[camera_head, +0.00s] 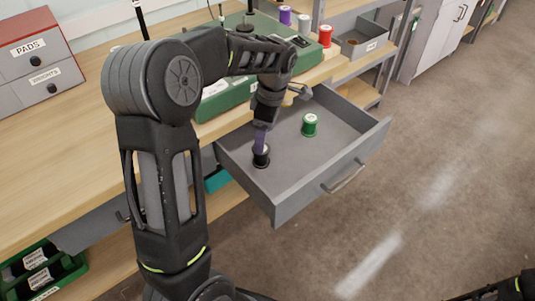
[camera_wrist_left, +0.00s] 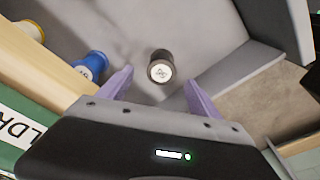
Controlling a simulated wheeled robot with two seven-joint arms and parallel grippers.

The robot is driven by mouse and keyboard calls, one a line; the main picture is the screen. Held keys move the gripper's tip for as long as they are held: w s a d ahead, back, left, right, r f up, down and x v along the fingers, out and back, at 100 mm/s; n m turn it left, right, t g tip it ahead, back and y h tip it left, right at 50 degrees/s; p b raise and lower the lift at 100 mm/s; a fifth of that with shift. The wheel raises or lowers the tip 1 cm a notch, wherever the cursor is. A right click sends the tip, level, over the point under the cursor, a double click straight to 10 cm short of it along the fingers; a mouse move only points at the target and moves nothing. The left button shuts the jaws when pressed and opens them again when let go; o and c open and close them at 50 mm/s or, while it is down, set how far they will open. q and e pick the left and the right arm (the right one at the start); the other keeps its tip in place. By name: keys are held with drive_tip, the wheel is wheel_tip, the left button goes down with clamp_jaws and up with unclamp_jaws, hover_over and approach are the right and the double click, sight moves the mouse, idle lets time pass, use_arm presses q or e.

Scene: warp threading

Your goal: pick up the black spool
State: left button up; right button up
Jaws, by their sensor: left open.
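The black spool (camera_head: 261,159) stands in the open grey drawer (camera_head: 344,160), near its left side. In the left wrist view the black spool (camera_wrist_left: 160,67) shows its pale label end, just beyond and between the purple fingertips. My left gripper (camera_head: 260,147) points down into the drawer, right above the spool. In the wrist view its two fingers (camera_wrist_left: 158,80) are apart with nothing held between them. I cannot tell whether either finger touches the spool. My right gripper is out of view.
A green spool (camera_head: 310,125) stands farther right in the drawer. A blue spool (camera_wrist_left: 91,66) and a yellow-edged spool (camera_wrist_left: 28,31) show in the wrist view. The wooden bench (camera_head: 75,120) lies behind; red and purple spools stand there.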

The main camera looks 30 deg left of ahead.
sight(262, 161)
use_arm(q)
drive_tip(key=shift+s+r, duration=0.1)
drive_tip(key=shift+a+f, duration=0.15)
drive_tip(key=shift+f, duration=1.2)
drive_tip(key=shift+f, duration=0.1)
drive_tip(key=f, duration=0.5)
drive_tip(key=shift+s+a, duration=0.2)
drive_tip(key=shift+a, duration=0.15)
drive_tip(key=shift+c, duration=0.4)
drive_tip(key=c, duration=1.4)
